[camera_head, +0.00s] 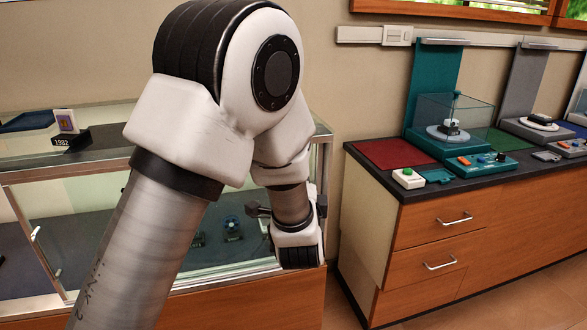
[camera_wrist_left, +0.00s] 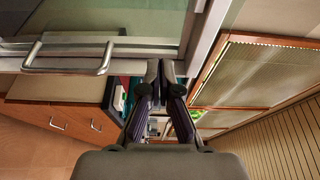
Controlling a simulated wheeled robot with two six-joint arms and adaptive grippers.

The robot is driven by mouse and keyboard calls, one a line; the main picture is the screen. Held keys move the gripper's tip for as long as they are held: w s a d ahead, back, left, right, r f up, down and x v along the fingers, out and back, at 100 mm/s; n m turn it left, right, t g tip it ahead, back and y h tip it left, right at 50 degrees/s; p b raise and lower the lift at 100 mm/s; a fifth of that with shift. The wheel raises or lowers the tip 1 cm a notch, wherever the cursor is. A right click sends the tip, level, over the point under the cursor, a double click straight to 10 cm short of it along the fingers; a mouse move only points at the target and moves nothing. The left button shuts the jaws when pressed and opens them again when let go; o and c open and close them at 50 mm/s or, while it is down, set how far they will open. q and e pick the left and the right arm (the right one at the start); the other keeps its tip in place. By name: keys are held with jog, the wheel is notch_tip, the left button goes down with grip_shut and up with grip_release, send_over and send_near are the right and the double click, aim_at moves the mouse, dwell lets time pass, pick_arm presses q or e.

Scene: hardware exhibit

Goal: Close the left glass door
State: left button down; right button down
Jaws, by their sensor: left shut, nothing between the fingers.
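The glass display case (camera_head: 175,275) stands at the left in the head view, with a metal frame. A metal handle (camera_head: 36,233) shows on a slanted door frame at its far left. In the left wrist view, a glass door (camera_wrist_left: 110,20) with a metal bar handle (camera_wrist_left: 75,68) fills the upper left. My left gripper (camera_wrist_left: 160,72) is shut and empty, its fingertips at the metal frame's lower edge, right of the handle. Contact cannot be told. In the head view my left arm covers much of the case, and the gripper (camera_head: 256,210) is partly hidden. My right gripper is not in view.
A wooden drawer cabinet (camera_head: 440,235) with a dark top stands right of the case, across a narrow gap. It bears a clear box (camera_head: 455,115) and small devices. Inside the case are small exhibits (camera_head: 232,228).

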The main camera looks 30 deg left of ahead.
pick_arm(q)
jog(key=w+a, duration=0.3)
jog(key=a, duration=0.2)
jog(key=shift+a, duration=0.3)
jog(key=shift+f, duration=0.1)
